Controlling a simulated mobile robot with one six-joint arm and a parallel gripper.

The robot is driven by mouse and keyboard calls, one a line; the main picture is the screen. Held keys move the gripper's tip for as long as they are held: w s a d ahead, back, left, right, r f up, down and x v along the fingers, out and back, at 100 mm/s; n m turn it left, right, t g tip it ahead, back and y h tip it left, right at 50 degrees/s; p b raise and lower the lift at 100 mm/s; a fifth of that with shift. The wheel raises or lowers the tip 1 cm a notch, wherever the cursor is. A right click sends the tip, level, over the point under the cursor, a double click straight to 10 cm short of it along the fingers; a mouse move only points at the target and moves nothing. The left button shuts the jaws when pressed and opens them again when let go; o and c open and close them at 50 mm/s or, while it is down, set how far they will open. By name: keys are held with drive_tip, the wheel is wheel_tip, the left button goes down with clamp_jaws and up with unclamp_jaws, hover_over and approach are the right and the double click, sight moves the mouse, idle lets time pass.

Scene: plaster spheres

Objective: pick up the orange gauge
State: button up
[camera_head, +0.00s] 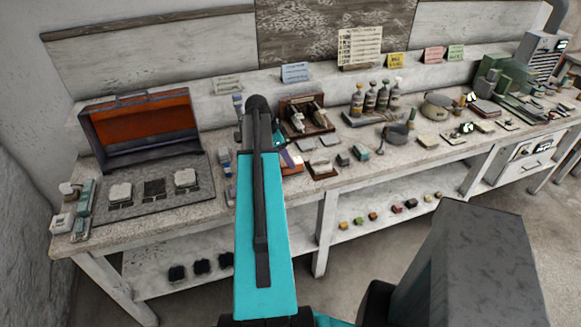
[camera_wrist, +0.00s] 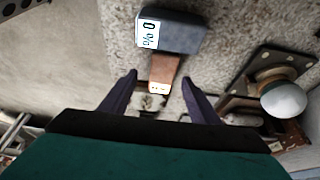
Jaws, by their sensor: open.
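In the wrist view, a gauge (camera_wrist: 162,70) has an orange-brown stem and a dark blue-grey head with a white "% 0" display. It lies on the speckled worktop, the head away from me. My gripper (camera_wrist: 159,77) is open, with one dark finger on each side of the stem's near end. I cannot tell whether the fingers touch it. In the head view, an orange item (camera_head: 291,162) shows just right of my teal arm; I cannot tell if it is the same gauge. My fingertips are hidden there.
A pale sphere (camera_wrist: 284,100) stands on a dark base right of my gripper. In the head view, an open orange-lined case (camera_head: 142,122) stands left, a wooden stand (camera_head: 305,116) behind, and bottles (camera_head: 370,98) further right. The bench's lower shelf (camera_head: 345,226) holds small blocks.

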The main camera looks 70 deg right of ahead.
drive_tip(key=shift+d+p+x, duration=0.25)
drive_tip(key=shift+p+x, duration=0.6)
drive_tip(key=shift+x, duration=0.25)
drive_tip(key=shift+p+x, duration=0.45)
drive_tip(key=shift+x, duration=0.9)
drive_tip(key=shift+w+a, duration=0.1)
drive_tip(key=c, duration=1.4)
drive_tip(key=shift+o, duration=0.2)
drive_tip(key=shift+r, duration=0.15)
drive_tip(key=shift+r+b, duration=1.1)
drive_tip(key=shift+r, duration=0.3)
drive_tip(key=s+b, duration=0.1)
drive_tip(key=s, duration=0.4)
drive_tip(key=s+r+b, duration=0.1)
drive_tip(key=s+b, duration=0.1)
drive_tip(key=s, duration=0.3)
drive_tip(key=s+r+b, duration=0.1)
drive_tip(key=s+b, duration=0.1)
drive_tip(key=s, duration=0.4)
drive_tip(key=shift+a, duration=0.4)
